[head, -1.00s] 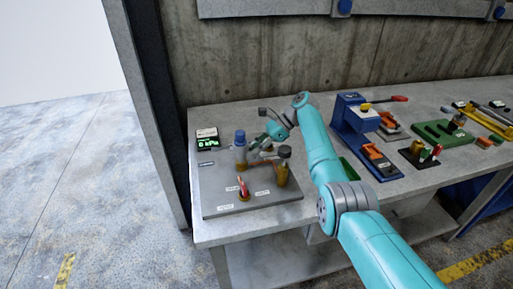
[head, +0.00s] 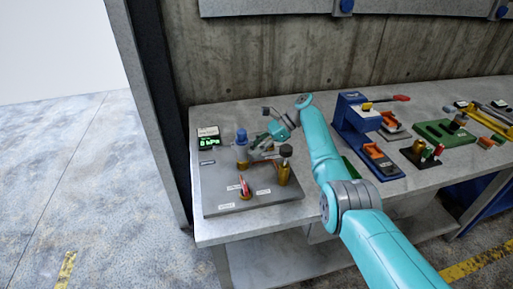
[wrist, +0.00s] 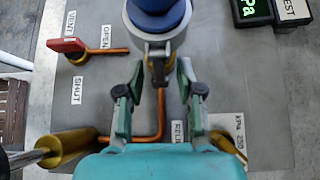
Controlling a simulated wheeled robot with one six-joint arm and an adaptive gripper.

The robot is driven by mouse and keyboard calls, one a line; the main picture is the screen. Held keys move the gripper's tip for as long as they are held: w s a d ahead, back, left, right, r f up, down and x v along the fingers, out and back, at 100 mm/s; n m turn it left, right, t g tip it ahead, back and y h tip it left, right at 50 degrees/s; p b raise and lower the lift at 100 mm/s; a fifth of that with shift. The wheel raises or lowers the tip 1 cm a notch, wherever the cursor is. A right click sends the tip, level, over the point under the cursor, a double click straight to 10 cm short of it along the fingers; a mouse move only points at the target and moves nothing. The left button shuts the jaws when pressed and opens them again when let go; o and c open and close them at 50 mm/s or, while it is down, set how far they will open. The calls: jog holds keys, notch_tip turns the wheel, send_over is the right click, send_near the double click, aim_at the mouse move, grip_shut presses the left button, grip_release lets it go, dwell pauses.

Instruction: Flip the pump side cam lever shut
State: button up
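In the wrist view, a blue-capped coupling (wrist: 157,22) stands on a grey panel (wrist: 262,85). A small grey and brass lever-like part (wrist: 158,66) sticks out from its near side; I take it for the cam lever, though I cannot tell its position surely. My gripper (wrist: 160,82) is open, with one finger on each side of this part and a gap between. The blue-capped coupling also shows in the head view (head: 241,147), with my gripper (head: 259,139) beside it on the right. Contact cannot be told.
A red-handled valve (wrist: 68,45) with VENT, OPEN and SHUT labels stands left of my gripper. A brass cylinder (wrist: 70,146) is at lower left, and a copper pipe (wrist: 161,118) runs beneath. A gauge display (head: 209,142) sits behind. A blue fixture (head: 353,125) stands to the right.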

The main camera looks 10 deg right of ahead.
jog(key=v, duration=1.2)
